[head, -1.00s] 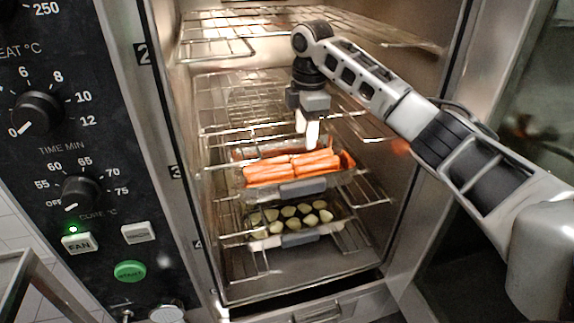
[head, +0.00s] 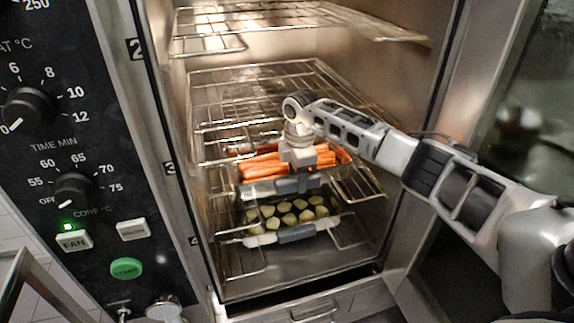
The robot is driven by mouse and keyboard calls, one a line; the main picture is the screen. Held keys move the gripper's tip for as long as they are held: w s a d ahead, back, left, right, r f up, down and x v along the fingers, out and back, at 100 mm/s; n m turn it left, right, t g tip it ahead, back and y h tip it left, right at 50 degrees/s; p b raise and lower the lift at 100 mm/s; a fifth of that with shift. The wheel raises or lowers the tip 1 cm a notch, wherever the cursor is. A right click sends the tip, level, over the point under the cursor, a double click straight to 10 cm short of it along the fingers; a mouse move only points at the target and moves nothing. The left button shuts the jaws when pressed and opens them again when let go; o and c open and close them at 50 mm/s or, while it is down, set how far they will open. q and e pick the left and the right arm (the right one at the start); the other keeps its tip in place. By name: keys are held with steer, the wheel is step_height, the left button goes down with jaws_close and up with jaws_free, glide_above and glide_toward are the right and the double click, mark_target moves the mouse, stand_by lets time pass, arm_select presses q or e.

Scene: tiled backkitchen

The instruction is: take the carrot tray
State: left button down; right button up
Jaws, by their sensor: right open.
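The carrot tray (head: 286,187) is on a wire rack inside the open oven, holding several orange carrots (head: 265,168). A grey grip is on its front edge. My right gripper (head: 303,178) points down at the tray's front edge, just above or at the grey grip. It is open; whether its fingers touch the grip or straddle it I cannot tell. My wrist and gripper hide the middle of the carrots. My left gripper is not in view.
A second tray (head: 297,234) with several pale green round pieces sits on the rack below. An empty wire rack (head: 300,22) is above. The oven's control panel (head: 75,150) is at the left. My right arm crosses the oven's right side.

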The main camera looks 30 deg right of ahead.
steer(key=shift+f, duration=0.55)
jaws_close()
steer(key=shift+w+r, duration=0.1)
steer(key=shift+r, duration=0.05)
steer(key=shift+r, duration=0.1)
